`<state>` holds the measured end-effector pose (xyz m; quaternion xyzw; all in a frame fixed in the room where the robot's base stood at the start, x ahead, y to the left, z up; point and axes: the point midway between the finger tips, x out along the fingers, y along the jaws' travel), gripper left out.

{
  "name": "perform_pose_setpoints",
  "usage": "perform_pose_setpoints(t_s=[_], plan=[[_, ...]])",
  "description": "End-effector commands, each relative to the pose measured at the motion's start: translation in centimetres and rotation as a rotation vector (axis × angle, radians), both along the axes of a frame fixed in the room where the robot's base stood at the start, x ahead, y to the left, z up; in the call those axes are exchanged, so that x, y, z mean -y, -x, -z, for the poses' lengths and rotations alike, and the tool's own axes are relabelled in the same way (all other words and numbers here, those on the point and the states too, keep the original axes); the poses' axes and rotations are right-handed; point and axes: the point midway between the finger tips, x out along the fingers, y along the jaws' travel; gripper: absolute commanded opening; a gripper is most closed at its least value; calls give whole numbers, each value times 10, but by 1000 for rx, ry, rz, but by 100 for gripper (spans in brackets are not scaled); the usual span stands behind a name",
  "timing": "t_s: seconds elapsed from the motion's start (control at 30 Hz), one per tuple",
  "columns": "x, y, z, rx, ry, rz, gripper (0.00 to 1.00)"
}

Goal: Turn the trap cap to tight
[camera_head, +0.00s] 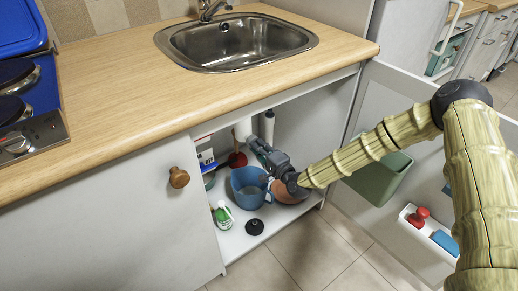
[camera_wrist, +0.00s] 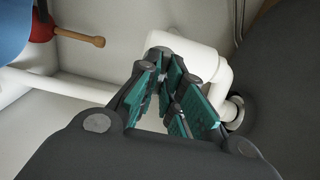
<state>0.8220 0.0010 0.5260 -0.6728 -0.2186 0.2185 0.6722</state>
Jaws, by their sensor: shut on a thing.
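The white sink trap (camera_head: 243,130) hangs under the sink inside the open cabinet. In the wrist view its white pipe bend (camera_wrist: 207,62) stands just beyond my fingers. My gripper (camera_head: 258,147) reaches into the cabinet beside the trap, above the blue bucket. In the wrist view my gripper (camera_wrist: 172,90) has its teal-padded fingers closed in around the end of the trap, where the cap is. The cap itself is mostly hidden between the fingers, so its turn position cannot be told.
A blue bucket (camera_head: 246,194) stands below the trap. A red plunger (camera_head: 237,160), a green-and-white bottle (camera_head: 223,214) and a black disc (camera_head: 254,227) are around it. The open door carries a green bin (camera_head: 378,182) and a white rack (camera_head: 428,232). The worktop edge is above my arm.

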Motion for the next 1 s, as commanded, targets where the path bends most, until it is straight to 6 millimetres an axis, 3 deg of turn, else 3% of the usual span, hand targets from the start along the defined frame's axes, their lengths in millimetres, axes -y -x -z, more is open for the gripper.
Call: perform_pose_setpoints(t_s=[0.47, 0.5, 0.6, 1.0], plan=[[3, -1, 1, -11, -13, 6, 0], [3, -1, 1, -11, -13, 6, 11], [3, -1, 1, -11, -13, 5, 29], [2, 2, 0, -10, -12, 0, 30]])
